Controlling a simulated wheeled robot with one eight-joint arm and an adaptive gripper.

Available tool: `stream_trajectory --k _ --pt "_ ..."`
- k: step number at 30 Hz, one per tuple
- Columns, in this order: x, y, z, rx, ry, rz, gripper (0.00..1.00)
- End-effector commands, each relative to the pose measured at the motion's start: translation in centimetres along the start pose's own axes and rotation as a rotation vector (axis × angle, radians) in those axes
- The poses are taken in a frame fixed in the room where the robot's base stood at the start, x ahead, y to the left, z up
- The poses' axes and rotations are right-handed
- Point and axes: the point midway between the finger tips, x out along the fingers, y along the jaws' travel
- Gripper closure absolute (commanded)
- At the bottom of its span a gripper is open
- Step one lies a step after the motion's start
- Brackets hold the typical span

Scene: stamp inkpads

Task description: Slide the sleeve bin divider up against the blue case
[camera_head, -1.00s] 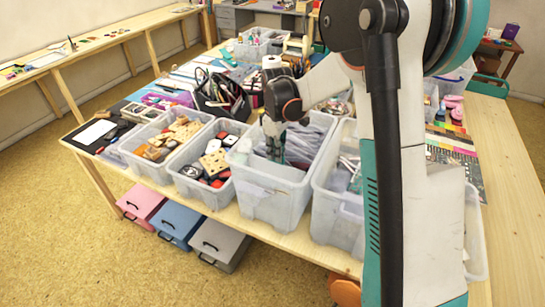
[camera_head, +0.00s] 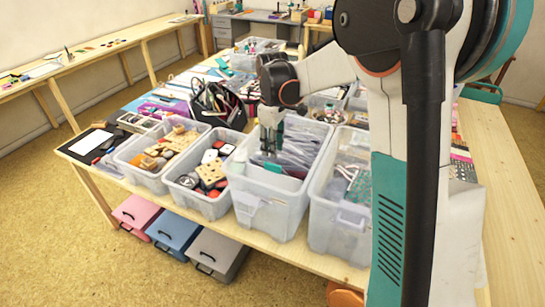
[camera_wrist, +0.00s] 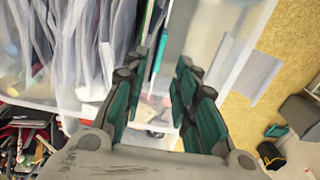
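The clear sleeve bin (camera_head: 262,215) stands on the table, packed with upright clear sleeves (camera_head: 307,140); the sleeves also show in the wrist view (camera_wrist: 75,45). My gripper (camera_head: 270,150) points down at the bin's front left part. In the wrist view its teal fingers (camera_wrist: 158,72) are apart. A thin dark and teal upright edge (camera_wrist: 158,48) shows beyond the gap between them, beside the sleeves. I cannot tell whether it is the divider or part of a case, or whether a finger touches it. A blue case (camera_head: 173,228) stands on the floor under the table.
Clear bins of wooden blocks (camera_head: 150,178) and inkpads (camera_head: 200,203) stand at left, and another clear bin (camera_head: 340,230) stands close at right. A dark open bag (camera_head: 218,105) is behind. Pink (camera_head: 136,213) and grey (camera_head: 216,253) cases flank the blue one.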

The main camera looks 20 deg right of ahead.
Motion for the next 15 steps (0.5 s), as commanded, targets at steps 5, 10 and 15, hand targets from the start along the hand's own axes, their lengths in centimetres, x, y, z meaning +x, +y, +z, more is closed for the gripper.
stream_trajectory --k 5,10,15 --pt "-3.3 0.0 0.0 0.0 0.0 0.0 0.73" --pt "-5.0 0.0 0.0 0.0 0.0 0.0 0.73" --pt "-5.5 0.0 0.0 0.0 0.0 0.0 0.73"
